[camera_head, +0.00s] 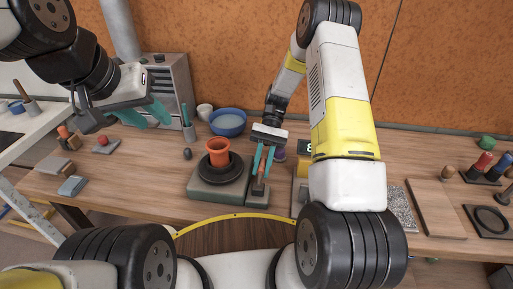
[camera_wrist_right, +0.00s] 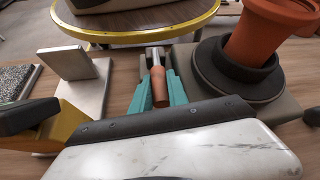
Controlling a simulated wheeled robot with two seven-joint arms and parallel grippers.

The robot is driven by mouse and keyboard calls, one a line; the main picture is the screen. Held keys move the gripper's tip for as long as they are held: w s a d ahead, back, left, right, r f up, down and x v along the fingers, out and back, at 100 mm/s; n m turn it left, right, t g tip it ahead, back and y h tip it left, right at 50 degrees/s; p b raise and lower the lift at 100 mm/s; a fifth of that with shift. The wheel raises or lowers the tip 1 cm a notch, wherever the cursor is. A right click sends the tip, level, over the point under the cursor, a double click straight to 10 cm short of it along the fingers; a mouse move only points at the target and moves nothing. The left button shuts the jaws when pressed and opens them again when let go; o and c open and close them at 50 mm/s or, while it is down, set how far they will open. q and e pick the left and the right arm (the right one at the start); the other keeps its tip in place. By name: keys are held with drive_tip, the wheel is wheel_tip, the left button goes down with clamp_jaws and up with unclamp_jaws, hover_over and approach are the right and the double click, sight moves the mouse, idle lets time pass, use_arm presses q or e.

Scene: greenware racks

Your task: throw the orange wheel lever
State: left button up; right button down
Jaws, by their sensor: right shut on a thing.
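The wheel lever has an orange handle (camera_wrist_right: 159,87) on a metal shaft, which stands between the teal fingers in the right wrist view. My right gripper (camera_head: 264,162) is shut on this handle. In the head view the lever (camera_head: 260,186) rises from a small grey base beside the wheel. The potter's wheel (camera_head: 205,187) has a dark round head with an orange pot (camera_head: 219,150) on it, left of the lever. My left gripper (camera_head: 143,114) is open and empty, raised over the left part of the bench.
A blue bowl (camera_head: 228,123) stands behind the wheel. A grey metal cabinet (camera_head: 170,85) is at the back left. A wooden board (camera_head: 436,209) and stamps (camera_head: 484,163) lie to the right. Bare bench top lies left of the wheel.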

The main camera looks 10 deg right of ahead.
drive_tip(key=shift+f, duration=0.15)
idle(0.3)
drive_tip(key=c, duration=1.3)
unclamp_jaws()
